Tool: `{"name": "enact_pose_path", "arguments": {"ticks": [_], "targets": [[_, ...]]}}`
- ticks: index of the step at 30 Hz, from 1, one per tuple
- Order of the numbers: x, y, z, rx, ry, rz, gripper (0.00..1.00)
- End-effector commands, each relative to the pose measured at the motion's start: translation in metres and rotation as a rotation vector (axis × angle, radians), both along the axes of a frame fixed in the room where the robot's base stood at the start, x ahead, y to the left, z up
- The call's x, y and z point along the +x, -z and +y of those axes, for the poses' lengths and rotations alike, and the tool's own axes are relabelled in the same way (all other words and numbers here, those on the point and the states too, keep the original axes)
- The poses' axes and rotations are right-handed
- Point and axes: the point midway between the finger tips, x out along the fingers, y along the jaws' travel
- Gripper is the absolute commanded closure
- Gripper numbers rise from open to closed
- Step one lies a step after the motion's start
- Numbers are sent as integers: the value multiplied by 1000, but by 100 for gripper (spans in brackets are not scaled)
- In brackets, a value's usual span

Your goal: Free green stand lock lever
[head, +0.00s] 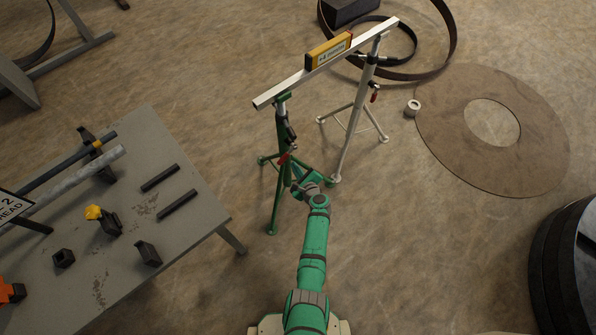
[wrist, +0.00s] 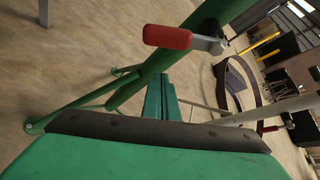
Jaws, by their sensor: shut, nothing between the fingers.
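The green stand (head: 280,140) is upright on three splayed legs. Its lock lever (head: 285,158) has a red grip and sits on the post's lower part. In the wrist view the red lever (wrist: 168,37) sticks out leftward from a metal pivot on the sloping green post (wrist: 150,68). My gripper (head: 296,172) is beside the post, just below and right of the lever. In the wrist view my gripper (wrist: 160,82) shows shut and empty, its green fingers together below the lever, apart from it in the picture. Whether the lever is locked is unclear.
A pale bar (head: 285,90) with a yellow level (head: 328,50) spans the green stand and a white stand (head: 352,125), which also has a red lever (head: 374,97). A grey workbench (head: 150,210) stands left.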

Motion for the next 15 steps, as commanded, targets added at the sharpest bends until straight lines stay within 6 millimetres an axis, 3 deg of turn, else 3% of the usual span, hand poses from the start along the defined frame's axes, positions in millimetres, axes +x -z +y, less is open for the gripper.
{"name": "enact_pose_path", "arguments": {"ticks": [3, 15], "targets": [[8, 4, 5, -1, -4, 1, 100], [2, -21, 21, -2, -6, 0, 100]]}}
